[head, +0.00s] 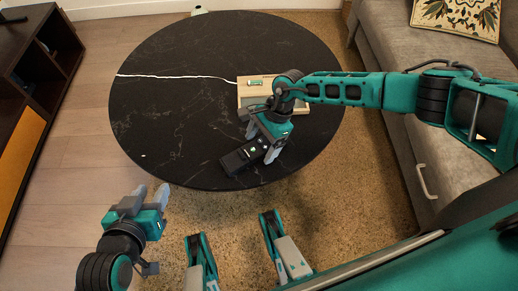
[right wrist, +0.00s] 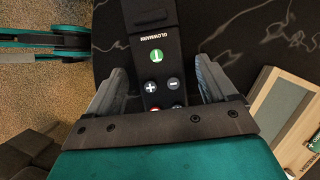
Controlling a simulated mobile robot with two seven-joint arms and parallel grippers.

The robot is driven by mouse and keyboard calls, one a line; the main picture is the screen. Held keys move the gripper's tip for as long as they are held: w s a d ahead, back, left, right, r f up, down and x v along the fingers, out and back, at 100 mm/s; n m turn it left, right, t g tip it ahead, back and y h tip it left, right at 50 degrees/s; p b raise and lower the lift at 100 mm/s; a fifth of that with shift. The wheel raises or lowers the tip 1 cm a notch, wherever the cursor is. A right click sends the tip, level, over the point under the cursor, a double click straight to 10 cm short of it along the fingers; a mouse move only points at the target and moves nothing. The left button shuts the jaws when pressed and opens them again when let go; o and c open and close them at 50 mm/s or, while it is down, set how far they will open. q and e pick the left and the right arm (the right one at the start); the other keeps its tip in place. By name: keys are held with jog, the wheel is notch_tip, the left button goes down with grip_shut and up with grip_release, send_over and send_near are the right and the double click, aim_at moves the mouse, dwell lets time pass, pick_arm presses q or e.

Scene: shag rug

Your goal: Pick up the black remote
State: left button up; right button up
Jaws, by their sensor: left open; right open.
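The black remote (head: 238,159) lies on the dark round table (head: 160,120) close to its front edge. In the right wrist view the remote (right wrist: 152,45) shows a green button and plus and minus buttons. My right gripper (head: 262,143) is open over the remote's right end. Its two fingers (right wrist: 161,75) stand on either side of the remote, with gaps between them and its sides. The gripper's palm hides the near end of the remote. My left gripper (head: 151,190) is open and empty, in front of the table at the lower left.
A light wooden box (head: 257,91) with a grey panel sits behind my right gripper, and shows at the right of the wrist view (right wrist: 282,120). A white cable (head: 175,76) crosses the table. A grey sofa (head: 400,55) stands right; the table's left side is mostly clear.

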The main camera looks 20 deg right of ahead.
jog(key=c, duration=1.1)
jog(key=shift+c, duration=0.5)
jog(key=shift+r, duration=0.2)
